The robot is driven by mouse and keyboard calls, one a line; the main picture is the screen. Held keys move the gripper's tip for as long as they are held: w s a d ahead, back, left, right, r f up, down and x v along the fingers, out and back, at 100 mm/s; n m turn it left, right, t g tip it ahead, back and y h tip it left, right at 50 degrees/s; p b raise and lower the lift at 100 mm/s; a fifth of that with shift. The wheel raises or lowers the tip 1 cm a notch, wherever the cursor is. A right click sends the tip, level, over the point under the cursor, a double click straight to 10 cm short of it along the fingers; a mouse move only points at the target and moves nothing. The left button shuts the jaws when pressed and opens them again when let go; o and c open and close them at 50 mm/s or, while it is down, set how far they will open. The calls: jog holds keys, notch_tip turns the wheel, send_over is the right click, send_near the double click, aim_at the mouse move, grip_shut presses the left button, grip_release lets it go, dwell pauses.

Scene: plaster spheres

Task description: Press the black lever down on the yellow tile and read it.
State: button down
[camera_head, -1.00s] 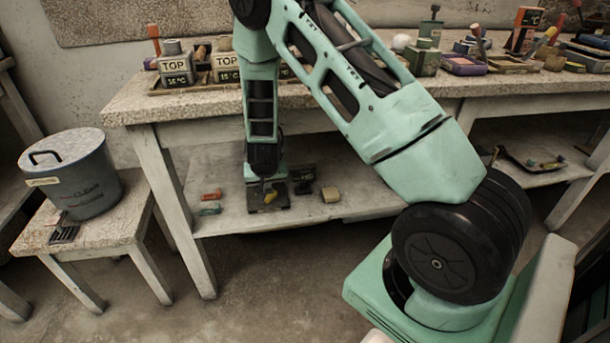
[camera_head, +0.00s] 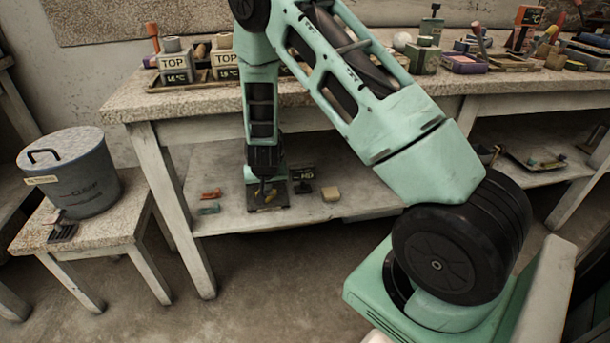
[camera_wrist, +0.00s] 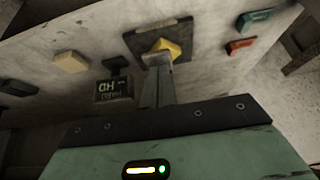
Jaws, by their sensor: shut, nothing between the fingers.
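A small yellow piece (camera_wrist: 165,47) sits on a dark square plate (camera_wrist: 143,36) on the lower shelf. It looks like the yellow tile, and it shows partly hidden in the head view (camera_head: 270,197). My gripper (camera_wrist: 158,60) is shut and empty, its tips at the near edge of the yellow piece; I cannot tell whether they touch. In the head view my gripper (camera_head: 263,188) points down over the plate. A small black block (camera_wrist: 115,64), perhaps the black lever, stands left of the plate in the wrist view. Beside it is a dark display box (camera_wrist: 113,89) with pale, inverted characters, not clearly legible.
On the shelf lie a beige block (camera_head: 331,194), a red block (camera_head: 211,194) and a teal block (camera_head: 209,210). The tabletop (camera_head: 125,108) overhangs the shelf. A grey lidded bucket (camera_head: 75,175) stands on a stool at left. Bare shelf lies around the plate.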

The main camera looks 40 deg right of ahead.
jog(key=shift+f+b, duration=0.9)
jog(key=shift+f, duration=0.45)
jog(key=shift+s, duration=0.1)
dwell(1.0)
jog(key=shift+r+p, duration=3.3)
jog(key=shift+r, duration=0.3)
